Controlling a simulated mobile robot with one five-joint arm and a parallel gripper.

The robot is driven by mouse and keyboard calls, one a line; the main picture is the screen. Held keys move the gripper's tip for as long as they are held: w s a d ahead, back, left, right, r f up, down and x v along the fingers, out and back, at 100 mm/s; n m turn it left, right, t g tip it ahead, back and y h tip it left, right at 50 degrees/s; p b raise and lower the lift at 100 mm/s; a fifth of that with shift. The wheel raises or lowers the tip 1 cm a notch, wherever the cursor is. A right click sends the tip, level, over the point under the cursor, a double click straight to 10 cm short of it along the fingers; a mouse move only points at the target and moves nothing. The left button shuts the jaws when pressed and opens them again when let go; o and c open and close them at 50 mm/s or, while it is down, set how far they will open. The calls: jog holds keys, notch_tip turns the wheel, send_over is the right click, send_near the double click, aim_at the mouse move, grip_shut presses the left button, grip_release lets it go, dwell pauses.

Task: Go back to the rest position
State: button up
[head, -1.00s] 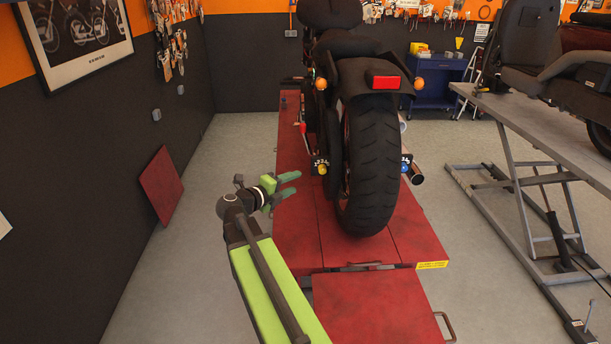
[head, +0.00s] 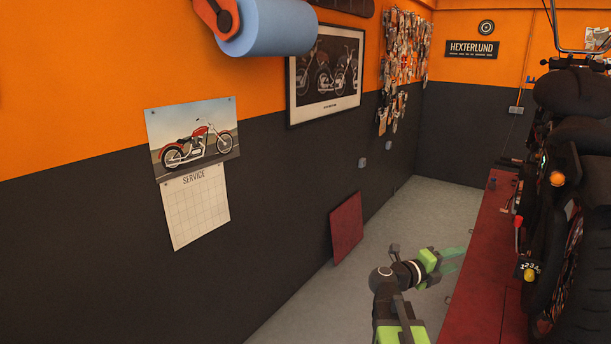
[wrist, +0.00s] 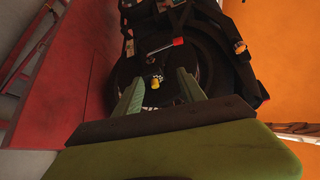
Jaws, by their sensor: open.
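My gripper (head: 452,262) is at the lower right of the head view, with its green fingers apart and nothing between them. It is in the air to the left of the red lift platform (head: 478,270). In the wrist view my gripper (wrist: 160,92) also shows open, its two green fingers pointing towards the motorcycle (wrist: 190,50). The motorcycle also stands at the right edge of the head view (head: 575,150), partly cut off. The gripper appears apart from it.
A red panel (head: 346,228) leans against the wall. Grey floor (head: 390,215) lies free between the wall and the lift.

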jog(key=w+a+r+n+t+y, duration=0.3)
jog(key=w+a+n+t+y, duration=0.2)
jog(key=w+a+n+t, duration=0.35)
jog(key=w+a+r+n+t+y, duration=0.2)
jog(key=w+a+n+t+y, duration=0.35)
jog(key=a+n, duration=0.5)
jog(key=a+f+n+g+y, duration=0.2)
jog(key=a+f+n+y, duration=0.2)
jog(key=a, duration=0.3)
jog(key=a+f+n+g+y, duration=0.1)
jog(key=a+f+n+y, duration=0.3)
jog(key=a, duration=0.3)
jog(key=s+a+f+n+g+y, duration=0.25)
jog(key=s+f+n+g, duration=0.3)
jog(key=f, duration=0.55)
jog(key=s+d+f+g+h, duration=0.1)
jog(key=s+f+g, duration=0.2)
jog(key=s, duration=0.3)
jog(key=s+d+f+n+g+h, duration=0.1)
jog(key=s+d+f+g, duration=0.1)
jog(key=s, duration=0.4)
jog(key=s+d+f+g+h, duration=0.2)
jog(key=s+f+g, duration=0.1)
jog(key=s+g, duration=0.2)
jog(key=shift+s+f+n+g, duration=0.35)
jog(key=shift+s+f, duration=0.05)
jog(key=shift+s, duration=0.4)
